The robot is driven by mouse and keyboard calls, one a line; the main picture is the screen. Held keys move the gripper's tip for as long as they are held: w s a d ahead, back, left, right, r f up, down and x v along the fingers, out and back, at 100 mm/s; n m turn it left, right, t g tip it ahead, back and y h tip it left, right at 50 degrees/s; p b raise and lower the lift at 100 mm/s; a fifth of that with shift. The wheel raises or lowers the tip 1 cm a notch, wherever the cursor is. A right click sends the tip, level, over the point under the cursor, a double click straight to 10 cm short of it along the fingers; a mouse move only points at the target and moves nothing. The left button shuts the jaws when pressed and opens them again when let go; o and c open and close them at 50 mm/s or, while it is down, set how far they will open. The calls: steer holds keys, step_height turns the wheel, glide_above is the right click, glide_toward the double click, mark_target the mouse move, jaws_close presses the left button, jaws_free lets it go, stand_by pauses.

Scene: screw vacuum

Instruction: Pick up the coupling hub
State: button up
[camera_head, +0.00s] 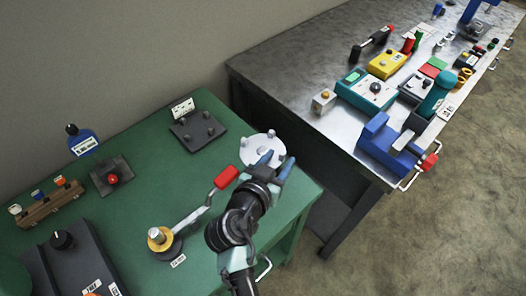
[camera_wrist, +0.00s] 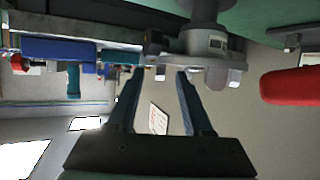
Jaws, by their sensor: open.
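The coupling hub appears to be the silver round part (camera_head: 262,148) with short pegs, on the green table near its right side. In the wrist view, which looks upside down, a grey metal flange with a labelled stem (camera_wrist: 207,42) seems to be the same part. My gripper (camera_head: 271,172) is at the hub's near side in the head view. In the wrist view my gripper (camera_wrist: 159,72) is open, its two fingers apart and their tips close to the flange's edge. I cannot tell whether they touch it. Nothing is clearly held between them.
A crank with a red handle (camera_head: 226,177) stands just left of my gripper; its red grip also shows in the wrist view (camera_wrist: 290,86). A dark plate with pegs (camera_head: 198,130) lies behind left. A metal bench (camera_head: 290,75) with several devices stands right, across a gap.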

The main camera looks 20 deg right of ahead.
steer(key=shift+w+d, duration=0.15)
jaws_close()
steer(key=shift+f, duration=0.1)
stand_by(1.2)
